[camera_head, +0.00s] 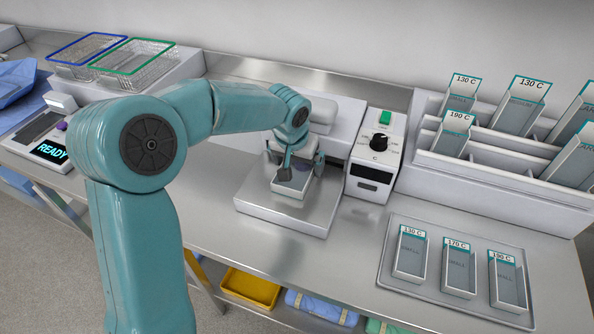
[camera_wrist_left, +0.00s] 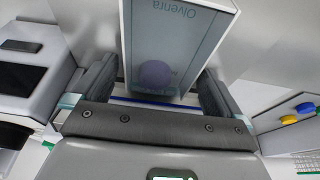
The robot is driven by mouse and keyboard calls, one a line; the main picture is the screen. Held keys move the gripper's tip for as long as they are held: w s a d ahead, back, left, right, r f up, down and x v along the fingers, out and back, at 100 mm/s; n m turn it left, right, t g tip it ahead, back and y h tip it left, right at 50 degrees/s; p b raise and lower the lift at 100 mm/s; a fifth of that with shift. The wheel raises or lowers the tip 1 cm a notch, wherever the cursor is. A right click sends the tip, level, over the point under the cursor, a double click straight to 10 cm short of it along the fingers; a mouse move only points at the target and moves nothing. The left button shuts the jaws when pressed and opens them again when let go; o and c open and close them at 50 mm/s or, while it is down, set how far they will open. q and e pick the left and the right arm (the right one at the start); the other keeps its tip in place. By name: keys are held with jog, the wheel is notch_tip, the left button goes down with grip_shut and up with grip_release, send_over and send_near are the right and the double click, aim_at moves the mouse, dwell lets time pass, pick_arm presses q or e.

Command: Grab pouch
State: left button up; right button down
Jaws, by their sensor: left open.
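A pouch (camera_head: 293,188) with a pale border and grey-blue face lies on the flat platform of the white sealing machine (camera_head: 272,217). My left gripper (camera_head: 289,170) is over its upper part and hides some of it. In the left wrist view the pouch (camera_wrist_left: 180,35) shows large, with the printing "Olvenra" upside down and a round purple-grey spot. The fingers of my left gripper (camera_wrist_left: 155,82) stand apart, one on each side of the pouch. I cannot tell whether they touch it. My right gripper is not in view.
A control box (camera_head: 376,157) with a black dial stands right of the platform. A metal tray (camera_head: 402,287) holds three small pouches marked 130 C, 170 C and 190 C. A white rack (camera_head: 480,177) holds several more. Wire baskets (camera_head: 138,66) and a "READY" device (camera_head: 50,152) are at left.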

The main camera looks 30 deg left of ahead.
pick_arm(q)
jog(key=shift+f+b, duration=0.25)
jog(key=shift+b, duration=0.1)
dwell(0.4)
jog(key=c, duration=1)
jog(key=shift+o, duration=0.2)
